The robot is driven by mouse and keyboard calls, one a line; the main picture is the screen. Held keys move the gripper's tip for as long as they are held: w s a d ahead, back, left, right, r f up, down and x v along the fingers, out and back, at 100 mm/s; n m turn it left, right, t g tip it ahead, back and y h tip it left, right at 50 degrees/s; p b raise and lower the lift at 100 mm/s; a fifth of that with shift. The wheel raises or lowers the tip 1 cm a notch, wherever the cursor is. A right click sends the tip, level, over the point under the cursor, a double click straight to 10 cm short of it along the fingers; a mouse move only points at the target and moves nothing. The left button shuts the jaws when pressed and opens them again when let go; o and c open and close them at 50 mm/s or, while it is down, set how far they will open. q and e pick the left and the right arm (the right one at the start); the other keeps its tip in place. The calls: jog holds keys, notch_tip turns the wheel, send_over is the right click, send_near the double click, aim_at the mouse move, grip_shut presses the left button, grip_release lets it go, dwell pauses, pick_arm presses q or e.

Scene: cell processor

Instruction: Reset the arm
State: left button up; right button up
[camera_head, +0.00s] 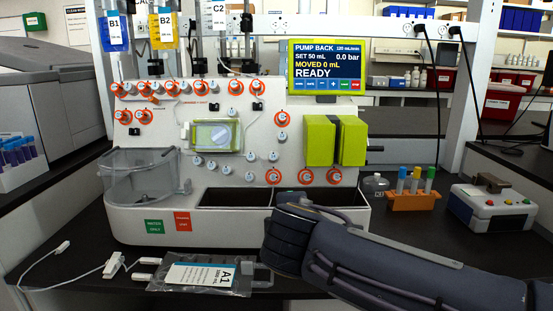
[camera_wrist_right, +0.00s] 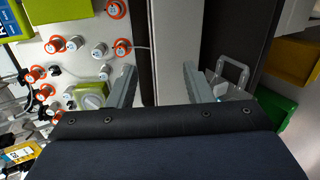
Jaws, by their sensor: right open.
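My right arm (camera_head: 400,262) comes in from the lower right in the head view. Its wrist end hangs in front of the cell processor (camera_head: 260,165), by the front edge of its dark bins, and hides part of them. The fingers are hidden in that view. In the right wrist view my right gripper (camera_wrist_right: 160,85) is open, with its two grey fingers well apart. Nothing is between them but the pale machine wall (camera_wrist_right: 178,55) behind. My left gripper is not in view.
A clear bag labelled A1 (camera_head: 200,275) lies on the dark bench left of my right wrist. An orange tube rack (camera_head: 412,201) and a grey box with buttons (camera_head: 493,205) stand to the right. A clear round bowl (camera_head: 140,177) is at the machine's left.

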jog(key=s+d+f+m+g, duration=0.3)
jog(key=s+d+f+m, duration=0.25)
jog(key=d, duration=0.35)
jog(key=s+d+f+m+g, duration=0.2)
jog(key=s+d+f+m, duration=0.3)
jog(key=d, duration=0.3)
jog(key=s+f+m+g+y, duration=0.1)
jog(key=s+f+m+y, duration=0.1)
jog(key=s+f+m, duration=0.45)
jog(key=s+f+m+g+y, duration=0.1)
jog(key=s+f+m+y, duration=0.15)
jog(key=s, duration=0.75)
notch_tip(320, 180, up, 23)
jog(key=p, duration=2.3)
jog(key=shift+d+f, duration=0.2)
jog(key=shift+d, duration=0.1)
